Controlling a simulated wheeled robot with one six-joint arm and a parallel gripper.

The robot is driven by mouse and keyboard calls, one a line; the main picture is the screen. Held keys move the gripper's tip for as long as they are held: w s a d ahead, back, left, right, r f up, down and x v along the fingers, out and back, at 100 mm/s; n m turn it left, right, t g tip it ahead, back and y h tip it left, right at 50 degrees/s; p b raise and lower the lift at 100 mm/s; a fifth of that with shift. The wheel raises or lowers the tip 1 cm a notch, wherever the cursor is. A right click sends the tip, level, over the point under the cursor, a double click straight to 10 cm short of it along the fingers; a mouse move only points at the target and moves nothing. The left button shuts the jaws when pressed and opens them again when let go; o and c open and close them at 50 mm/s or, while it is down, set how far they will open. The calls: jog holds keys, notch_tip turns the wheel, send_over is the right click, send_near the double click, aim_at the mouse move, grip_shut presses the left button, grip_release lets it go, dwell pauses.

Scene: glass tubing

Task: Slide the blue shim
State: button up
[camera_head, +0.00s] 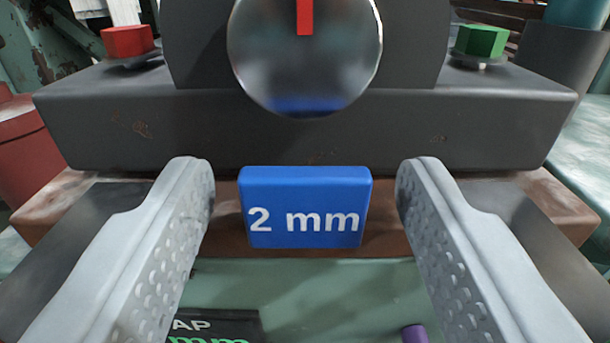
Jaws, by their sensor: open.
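The blue shim (305,208) is a small block marked "2 mm". It sits in the middle of the view, at the seam between a dark grey block (300,140) above and a rusty brown base (225,232) below. My gripper (305,185) is open, with one pale finger on each side of the shim. There is a visible gap between each finger and the shim, with no contact. How far the shim reaches in behind its front face is hidden.
A round glossy disc with a red mark (305,70) stands above the shim. A red bolt (127,40) is at left and a green bolt (481,41) at right. A partly cut-off dark label (215,325) and a purple piece (415,334) lie below on the green surface.

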aim_at(305, 217)
grip_shut()
jog(key=s, duration=0.4)
jog(key=shift+s, duration=0.4)
grip_release()
jog(key=shift+s, duration=0.1)
jog(key=shift+s, duration=0.15)
